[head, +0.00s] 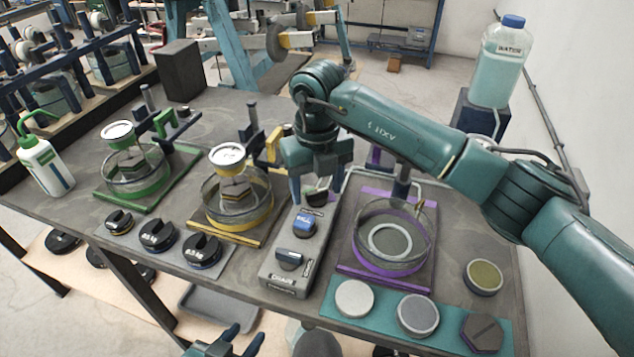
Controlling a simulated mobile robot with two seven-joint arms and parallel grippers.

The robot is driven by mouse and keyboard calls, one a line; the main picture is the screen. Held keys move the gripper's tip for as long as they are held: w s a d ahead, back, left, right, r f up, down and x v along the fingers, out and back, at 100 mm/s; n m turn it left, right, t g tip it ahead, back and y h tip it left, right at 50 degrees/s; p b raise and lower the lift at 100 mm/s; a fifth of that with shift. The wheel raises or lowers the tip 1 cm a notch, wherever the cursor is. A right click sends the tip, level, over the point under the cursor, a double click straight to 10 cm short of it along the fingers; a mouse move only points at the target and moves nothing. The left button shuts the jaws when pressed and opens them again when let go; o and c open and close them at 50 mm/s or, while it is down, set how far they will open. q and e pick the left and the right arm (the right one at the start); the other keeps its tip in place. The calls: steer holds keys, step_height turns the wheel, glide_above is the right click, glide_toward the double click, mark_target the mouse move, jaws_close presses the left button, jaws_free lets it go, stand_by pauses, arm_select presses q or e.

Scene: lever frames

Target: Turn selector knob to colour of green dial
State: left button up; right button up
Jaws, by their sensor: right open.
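A grey control box (270,272) stands mid-table, with a dark-topped knob (316,197) at its far end, a blue knob (304,226) in the middle and a grey-blue knob (290,260) near the front. Its labels are too small to read. A white-faced dial (118,132) stands over the green-framed rig (135,206) at left; its reading is not legible. My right gripper (318,190) is open, pointing down over the box's far knob; contact cannot be told. My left gripper (238,343) is low at the bottom edge, fingers apart, empty, partly cut off.
A yellow-framed rig (222,232) with a dial stands left of the box; a purple-framed rig (378,284) stands right. Black weights (201,249) lie in front. A teal mat (385,323) holds discs. A water bottle (500,62) stands at back right.

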steer(key=c, duration=1)
